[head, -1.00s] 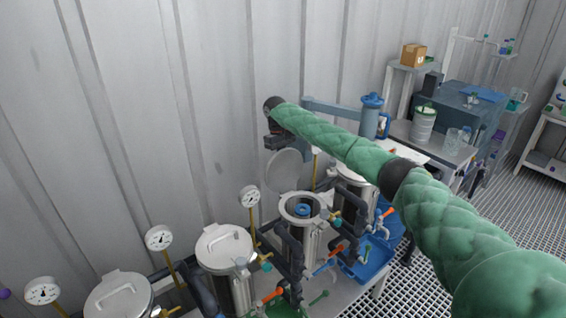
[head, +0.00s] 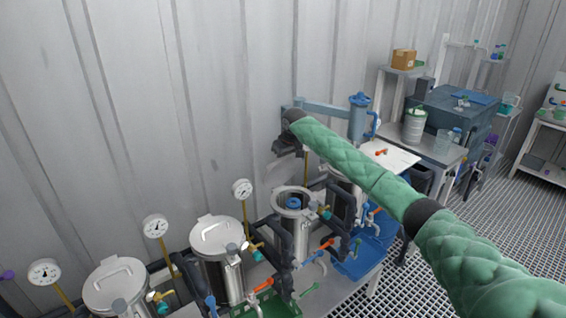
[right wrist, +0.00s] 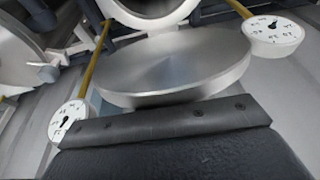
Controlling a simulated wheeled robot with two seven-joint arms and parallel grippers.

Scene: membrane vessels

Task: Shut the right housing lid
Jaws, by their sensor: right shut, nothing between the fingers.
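The open housing (head: 293,203) is a steel cylinder with a blue-topped part (head: 294,203) inside its mouth. In the right wrist view its lid (right wrist: 175,62) is a round steel disc just beyond my gripper, with the housing's ring-shaped mouth (right wrist: 150,14) behind it. My right gripper (head: 288,147) is above and behind the open housing, by the wall. It is shut and empty; its dark fingers (right wrist: 165,125) are close to the lid's edge, and contact is unclear. My left gripper is not in view.
Closed housings (head: 217,235) (head: 118,285) stand to the left. Another housing (head: 345,182) is partly hidden behind my right arm. Dial gauges (head: 242,188) on yellow stems and dark pipes (head: 285,245) crowd the housings. A blue tub (head: 358,262) is at the right.

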